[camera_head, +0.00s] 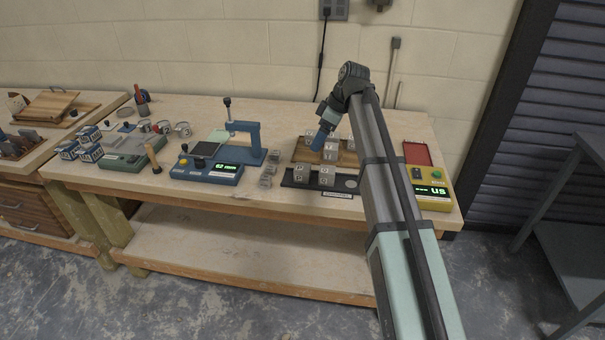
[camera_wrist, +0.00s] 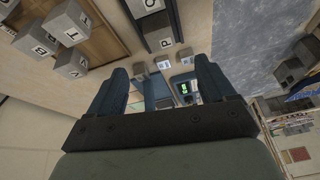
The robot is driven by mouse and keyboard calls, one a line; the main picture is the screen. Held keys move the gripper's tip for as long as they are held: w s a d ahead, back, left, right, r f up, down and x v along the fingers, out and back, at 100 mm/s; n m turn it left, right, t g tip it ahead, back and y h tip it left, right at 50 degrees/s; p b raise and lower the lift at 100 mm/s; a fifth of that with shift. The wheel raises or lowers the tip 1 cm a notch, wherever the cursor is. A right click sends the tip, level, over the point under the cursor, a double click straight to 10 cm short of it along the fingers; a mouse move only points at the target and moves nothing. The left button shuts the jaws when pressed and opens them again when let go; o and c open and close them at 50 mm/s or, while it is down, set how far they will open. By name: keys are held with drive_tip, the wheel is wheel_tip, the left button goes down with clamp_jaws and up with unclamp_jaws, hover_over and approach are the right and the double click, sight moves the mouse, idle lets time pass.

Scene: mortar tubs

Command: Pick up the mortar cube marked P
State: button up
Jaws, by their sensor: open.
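The grey mortar cube marked P (camera_head: 301,173) sits at the left end of a dark tray (camera_head: 345,185). In the wrist view the P cube (camera_wrist: 158,38) is beyond my fingertips, near the top middle, with its letter visible. A second lettered cube (camera_head: 327,177), which looks like C or Q, stands just right of it on the tray; it also shows in the wrist view (camera_wrist: 142,8). My gripper (camera_head: 317,140) is above the wooden board, behind and above the tray. In the wrist view my gripper (camera_wrist: 162,67) is open with nothing between its fingers.
Several lettered cubes stand on the wooden board (camera_head: 301,152), close to my gripper. Small grey blocks (camera_head: 268,175) line up left of the tray. A blue tester (camera_head: 212,172) stands farther left, and a yellow device (camera_head: 433,196) with a red tray stands right.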

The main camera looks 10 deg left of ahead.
sight(303, 167)
drive_tip(key=shift+n, duration=0.8)
drive_tip(key=x, duration=1.4)
drive_tip(key=shift+a+r, duration=0.15)
drive_tip(key=shift+a, duration=0.05)
drive_tip(key=shift+c, duration=0.4)
drive_tip(key=c, duration=1.2)
